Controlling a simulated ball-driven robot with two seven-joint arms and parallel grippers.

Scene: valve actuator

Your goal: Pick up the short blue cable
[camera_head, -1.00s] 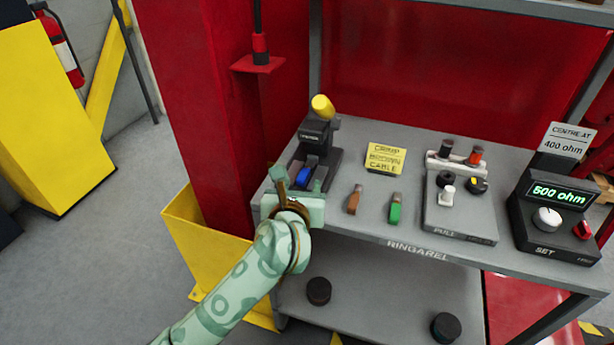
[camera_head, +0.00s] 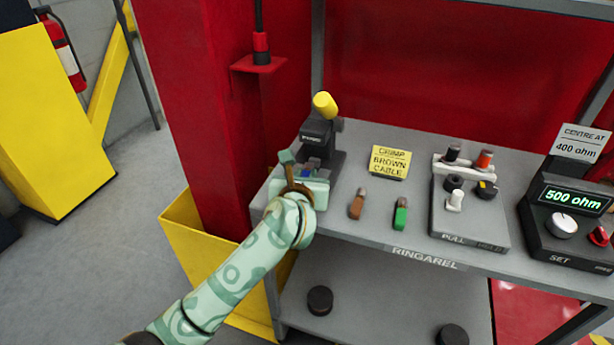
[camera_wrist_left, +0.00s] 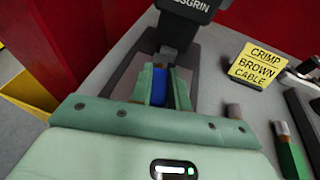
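The short blue cable (camera_wrist_left: 159,87) lies in front of the black crimping tool (camera_head: 318,135), at the left end of the grey bench. In the left wrist view it shows between the two fingers of my left gripper (camera_wrist_left: 162,88). In the head view my left gripper (camera_head: 305,168) reaches over the bench's left end and hides most of the cable. Its fingers stand apart on either side of the cable; firm contact on both sides does not show. My right gripper is not in view.
A brown cable (camera_head: 357,204) and a green cable (camera_head: 400,214) lie to the right. A yellow sign (camera_head: 390,162) reads CRIMP BROWN CABLE. A pull tester (camera_head: 468,218) and a 500 ohm meter (camera_head: 565,225) stand further right. A red column (camera_head: 215,120) rises at the left.

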